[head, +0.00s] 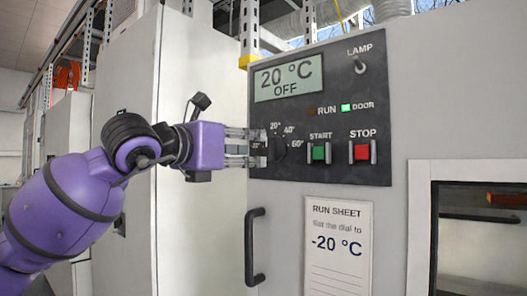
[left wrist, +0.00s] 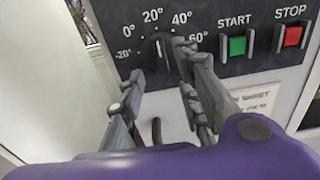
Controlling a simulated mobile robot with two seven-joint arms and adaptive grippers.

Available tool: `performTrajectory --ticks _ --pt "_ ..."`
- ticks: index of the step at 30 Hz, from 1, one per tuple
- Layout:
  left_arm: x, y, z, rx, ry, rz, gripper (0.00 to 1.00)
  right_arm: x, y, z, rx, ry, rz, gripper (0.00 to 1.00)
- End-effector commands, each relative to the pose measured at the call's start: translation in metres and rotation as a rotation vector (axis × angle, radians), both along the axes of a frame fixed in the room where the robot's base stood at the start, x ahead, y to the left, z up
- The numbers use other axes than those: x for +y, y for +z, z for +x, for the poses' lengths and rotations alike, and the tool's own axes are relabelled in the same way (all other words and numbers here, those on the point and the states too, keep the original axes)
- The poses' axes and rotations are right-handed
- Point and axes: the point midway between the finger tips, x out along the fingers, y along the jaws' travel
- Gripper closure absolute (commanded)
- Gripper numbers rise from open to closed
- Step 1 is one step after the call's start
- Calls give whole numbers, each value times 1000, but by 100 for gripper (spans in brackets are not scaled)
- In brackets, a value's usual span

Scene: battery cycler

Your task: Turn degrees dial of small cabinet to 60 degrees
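The small cabinet's black degrees dial (head: 280,150) is on the dark control panel, with marks from -20° to 60° around it. In the left wrist view the dial (left wrist: 158,46) points up, near the 20° mark. My left gripper (head: 260,148) reaches the dial from the left. In the left wrist view its fingers (left wrist: 158,68) are apart. The right finger overlaps the dial's right edge, and the left finger is lower left of it; I cannot tell whether either touches. The display (head: 289,78) reads 20 °C OFF. My right gripper is out of view.
A green START button (head: 319,152) and red STOP button (head: 361,151) sit right of the dial. A lamp switch (head: 359,64) is above. A door handle (head: 254,246) is below. The run sheet (head: 338,270) reads -20 °C, unlike the task.

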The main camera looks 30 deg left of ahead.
Motion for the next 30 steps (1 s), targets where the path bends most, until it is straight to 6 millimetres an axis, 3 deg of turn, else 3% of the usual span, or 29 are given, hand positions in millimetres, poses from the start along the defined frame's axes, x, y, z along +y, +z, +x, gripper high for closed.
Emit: performTrajectory --ticks 10,24,30 --pt "-4 2 42 -2 -2 1 69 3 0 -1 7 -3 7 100" --pt "-5 0 53 0 -3 -1 69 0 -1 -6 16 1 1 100" --pt "-5 0 52 0 -3 -1 94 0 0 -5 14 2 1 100"
